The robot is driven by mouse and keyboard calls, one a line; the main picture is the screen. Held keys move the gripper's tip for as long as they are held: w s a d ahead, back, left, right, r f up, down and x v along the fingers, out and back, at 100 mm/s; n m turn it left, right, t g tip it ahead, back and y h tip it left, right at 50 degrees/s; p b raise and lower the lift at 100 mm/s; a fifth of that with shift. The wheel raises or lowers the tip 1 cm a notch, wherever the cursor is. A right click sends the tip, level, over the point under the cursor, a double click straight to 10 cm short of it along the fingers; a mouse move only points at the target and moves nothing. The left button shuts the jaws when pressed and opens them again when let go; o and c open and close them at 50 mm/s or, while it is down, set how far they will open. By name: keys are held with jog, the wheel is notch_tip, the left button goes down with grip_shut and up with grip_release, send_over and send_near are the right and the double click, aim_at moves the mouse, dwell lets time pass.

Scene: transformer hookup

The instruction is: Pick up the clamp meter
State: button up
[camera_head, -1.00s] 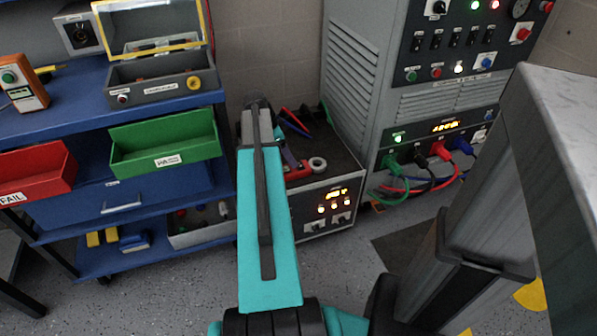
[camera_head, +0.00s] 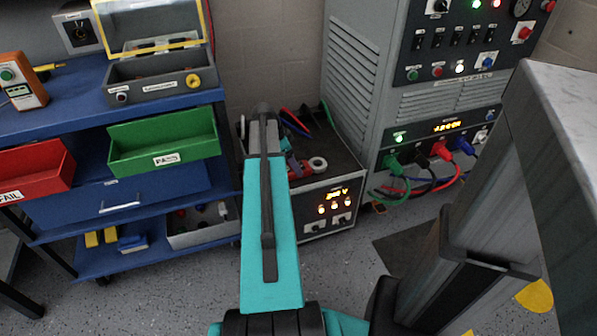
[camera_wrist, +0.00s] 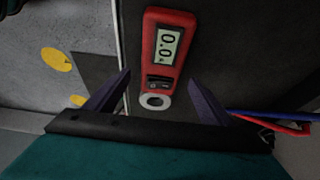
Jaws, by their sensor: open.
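The red clamp meter (camera_wrist: 165,48), with a grey display reading 0.0, lies on a dark top surface in the wrist view. A pale ring (camera_wrist: 156,102) shows at its near end. My gripper (camera_wrist: 160,88) is open, with its two dark fingers apart on either side of the meter's near end; nothing is held. I cannot tell how high the fingers are above the surface. In the head view my teal arm hides part of the bench unit top, and a bit of the meter's red body with the pale ring (camera_head: 317,163) shows to its right.
A bench unit with a lit display (camera_head: 335,205) carries the meter. Red and blue leads (camera_wrist: 275,120) lie right of the fingers in the wrist view. A tall grey cabinet (camera_head: 350,85) stands behind right. A blue cart (camera_head: 150,195) with a green bin (camera_head: 165,143) stands left.

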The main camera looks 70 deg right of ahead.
jog(key=shift+b+x, duration=0.3)
jog(key=shift+x, duration=1.4)
jog(key=shift+c, duration=0.4)
jog(key=c, duration=1.3)
